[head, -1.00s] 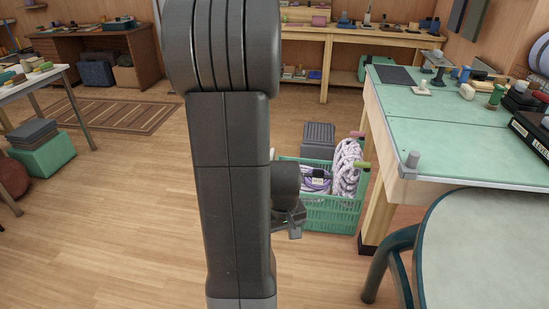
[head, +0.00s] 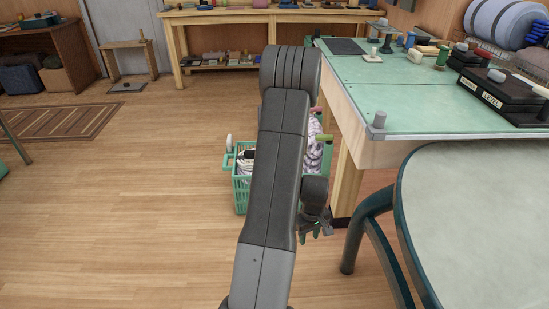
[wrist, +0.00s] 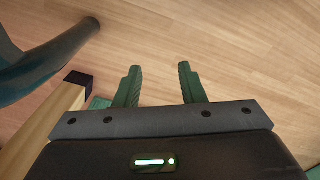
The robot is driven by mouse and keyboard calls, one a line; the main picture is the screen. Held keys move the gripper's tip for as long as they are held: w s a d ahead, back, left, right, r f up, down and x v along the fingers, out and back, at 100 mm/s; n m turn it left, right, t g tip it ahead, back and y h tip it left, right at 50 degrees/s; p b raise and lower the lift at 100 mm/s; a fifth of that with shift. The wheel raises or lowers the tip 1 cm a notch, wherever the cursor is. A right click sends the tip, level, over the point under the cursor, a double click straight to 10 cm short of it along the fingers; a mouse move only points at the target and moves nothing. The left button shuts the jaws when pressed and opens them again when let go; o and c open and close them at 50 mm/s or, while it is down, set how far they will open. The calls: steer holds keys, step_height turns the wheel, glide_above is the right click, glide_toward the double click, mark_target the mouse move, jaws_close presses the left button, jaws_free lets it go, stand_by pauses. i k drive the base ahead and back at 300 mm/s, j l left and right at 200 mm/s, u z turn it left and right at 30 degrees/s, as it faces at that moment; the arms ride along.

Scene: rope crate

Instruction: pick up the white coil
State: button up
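A green crate (head: 241,192) stands on the floor beside the workbench leg, largely hidden behind my arm. A pale coil (head: 314,150) stands upright at its right side, showing past my arm. Another whitish coil (head: 243,164) with a dark band shows at its left. I cannot tell for certain which is the white coil. My gripper (head: 318,232) hangs to the right of and nearer than the crate. In the wrist view my gripper (wrist: 160,80) is open and empty above bare floor.
The green-topped workbench (head: 425,105) is close on the right, its wooden leg (head: 348,180) beside the crate. A round-topped stool (head: 490,225) with dark legs fills the right foreground. The floor (head: 110,210) to the left is clear.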

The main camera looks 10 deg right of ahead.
mark_target(245, 159)
steer(key=i+j+z, duration=0.4)
steer(key=i+j, duration=0.15)
steer(key=i+j+z, duration=0.4)
steer(key=i+j, duration=0.45)
steer(key=j, duration=0.15)
steer(key=i+j, duration=0.25)
steer(key=j, duration=0.15)
steer(key=i+j, duration=0.25)
steer(key=j, duration=0.15)
steer(key=i+j, duration=0.25)
steer(key=j, duration=0.15)
